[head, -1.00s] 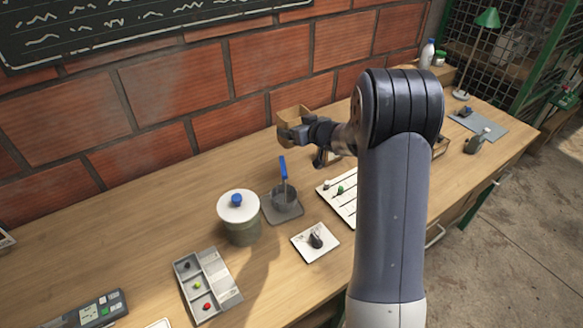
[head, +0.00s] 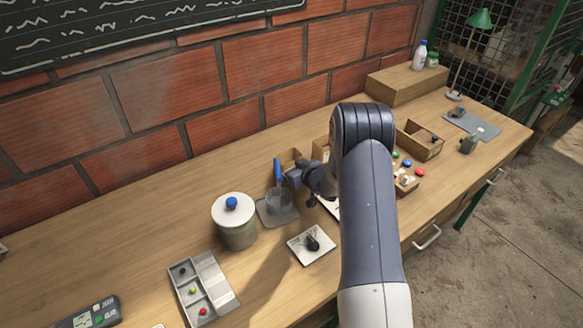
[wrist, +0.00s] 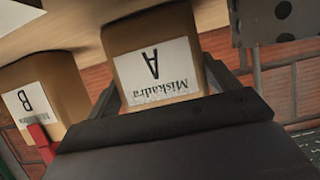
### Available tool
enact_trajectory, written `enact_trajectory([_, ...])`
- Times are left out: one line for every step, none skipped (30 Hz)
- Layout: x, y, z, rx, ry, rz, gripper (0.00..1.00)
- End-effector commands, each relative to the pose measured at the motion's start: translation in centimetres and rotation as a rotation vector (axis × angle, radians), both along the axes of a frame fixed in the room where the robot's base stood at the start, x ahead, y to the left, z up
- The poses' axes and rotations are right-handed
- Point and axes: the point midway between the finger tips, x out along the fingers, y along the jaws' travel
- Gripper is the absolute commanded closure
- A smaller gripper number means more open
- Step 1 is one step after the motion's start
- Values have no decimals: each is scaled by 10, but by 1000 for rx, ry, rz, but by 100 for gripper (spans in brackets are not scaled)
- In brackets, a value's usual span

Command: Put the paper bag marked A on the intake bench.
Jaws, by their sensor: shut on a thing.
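The paper bag marked A (wrist: 150,65) is brown with a white label, and it looks upside down in the wrist view. My gripper (wrist: 165,88) is shut on it, with a finger on each side. In the head view my gripper (head: 290,178) is low over the wooden bench (head: 150,220), and the brown bag (head: 290,157) shows just behind it. I cannot tell whether the bag touches the bench top. A second bag marked B (wrist: 38,100) is beside it in the wrist view. No surface carries a readable intake bench sign.
A jug with a blue handle (head: 277,172) stands on a grey pad close to my gripper. A lidded canister (head: 233,218) is to the left. A white plate (head: 311,244) and a compartment tray (head: 203,288) lie in front. The brick wall (head: 170,95) bounds the back.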

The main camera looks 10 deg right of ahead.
Motion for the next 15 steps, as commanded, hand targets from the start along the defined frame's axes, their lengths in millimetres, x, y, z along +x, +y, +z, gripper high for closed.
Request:
enact_trajectory([0, 0, 0, 0, -1, 0, 53])
enact_trajectory([0, 0, 0, 1, -2, 0, 53])
enact_trajectory([0, 0, 0, 1, -2, 0, 53])
enact_trajectory([0, 0, 0, 1, -2, 0, 53])
enact_trajectory([0, 0, 0, 0, -1, 0, 53])
enact_trajectory([0, 0, 0, 0, -1, 0, 53])
enact_trajectory([0, 0, -1, 0, -1, 0, 53])
enact_trajectory([0, 0, -2, 0, -1, 0, 53])
enact_trajectory([0, 0, -4, 0, -1, 0, 53])
enact_trajectory([0, 0, -5, 0, -1, 0, 53])
enact_trajectory([0, 0, -3, 0, -1, 0, 15])
enact_trajectory([0, 0, -2, 0, -1, 0, 11])
enact_trajectory([0, 0, -2, 0, -1, 0, 9])
enact_trajectory([0, 0, -2, 0, -1, 0, 6])
enact_trajectory([0, 0, -3, 0, 0, 0, 3])
